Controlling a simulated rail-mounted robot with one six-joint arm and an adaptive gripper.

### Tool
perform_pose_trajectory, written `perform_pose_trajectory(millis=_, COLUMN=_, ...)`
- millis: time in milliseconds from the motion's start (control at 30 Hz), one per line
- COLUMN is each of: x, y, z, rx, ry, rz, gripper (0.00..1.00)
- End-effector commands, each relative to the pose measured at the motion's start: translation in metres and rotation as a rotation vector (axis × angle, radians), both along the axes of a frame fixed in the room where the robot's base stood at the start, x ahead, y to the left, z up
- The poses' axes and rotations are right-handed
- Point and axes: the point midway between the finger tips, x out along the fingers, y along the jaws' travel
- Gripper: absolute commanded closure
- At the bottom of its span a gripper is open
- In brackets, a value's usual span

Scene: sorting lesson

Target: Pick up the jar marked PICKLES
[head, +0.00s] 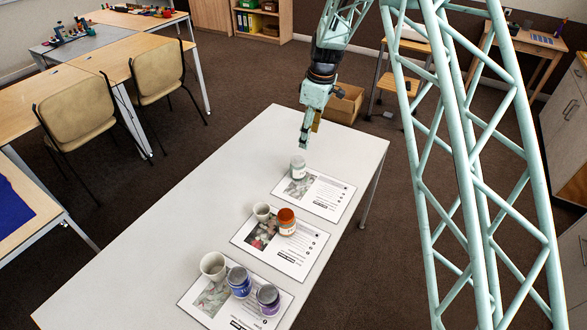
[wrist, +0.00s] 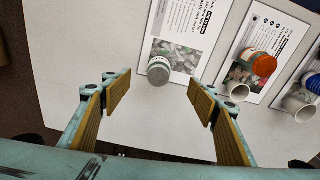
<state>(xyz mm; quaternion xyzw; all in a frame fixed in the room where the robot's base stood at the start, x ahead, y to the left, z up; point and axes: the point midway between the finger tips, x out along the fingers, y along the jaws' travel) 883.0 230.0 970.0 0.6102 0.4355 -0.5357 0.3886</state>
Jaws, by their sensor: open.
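My gripper (head: 306,135) is open and empty above the far part of the white table. In the wrist view its two fingers (wrist: 160,98) are wide apart, with bare table between them. A small jar (head: 298,171) with a pale grey lid and a whitish-green body stands on the farthest printed sheet, just below my gripper. In the wrist view this jar (wrist: 158,73) lies just beyond the fingertips, between their lines and untouched. A jar with an orange lid (head: 287,220) stands on the middle sheet. The lettering on the jars is too small to read, so I cannot confirm which is marked PICKLES.
A pale cup (head: 262,212) stands beside the orange-lidded jar. On the nearest sheet are a larger cup (head: 213,265), a blue jar (head: 239,281) and a purple jar (head: 268,299). The table's left side (head: 150,270) is clear. A cardboard box (head: 345,103) is on the floor behind.

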Motion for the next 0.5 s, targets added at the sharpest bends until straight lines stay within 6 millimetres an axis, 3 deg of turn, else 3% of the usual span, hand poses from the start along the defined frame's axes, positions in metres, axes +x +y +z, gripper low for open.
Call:
perform_pose_trajectory(millis=200, x=0.01, y=0.011, z=-0.033, rx=0.0, ry=0.006, rz=0.045, gripper=0.46)
perform_pose_trajectory(millis=500, x=0.013, y=0.015, z=-0.044, rx=-0.001, ry=0.008, rz=0.062, gripper=0.46)
